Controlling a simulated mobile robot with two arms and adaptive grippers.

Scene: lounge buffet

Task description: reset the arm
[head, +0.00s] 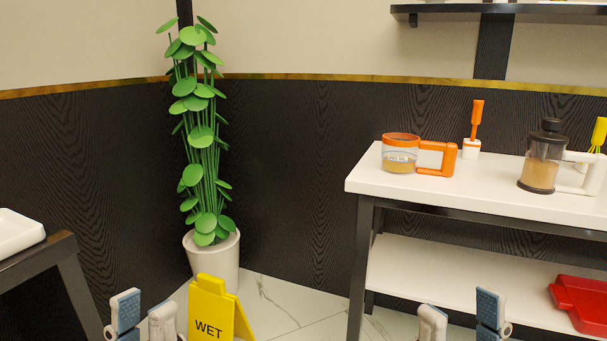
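My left gripper (144,318) shows at the bottom left of the head view. Its two blue-and-grey fingertips stand apart with a gap and nothing between them. My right gripper (460,318) shows at the bottom right, in front of the white table. Its fingertips are also apart, with nothing between them. The arms behind both grippers are below the picture and hidden.
A white table (365,180) at right bears an orange-handled measuring cup (401,160), an orange brush (476,122) and a jar (542,160). A red item (582,305) lies on its lower shelf. A yellow wet-floor sign (212,308) and potted plant (214,258) stand on the floor.

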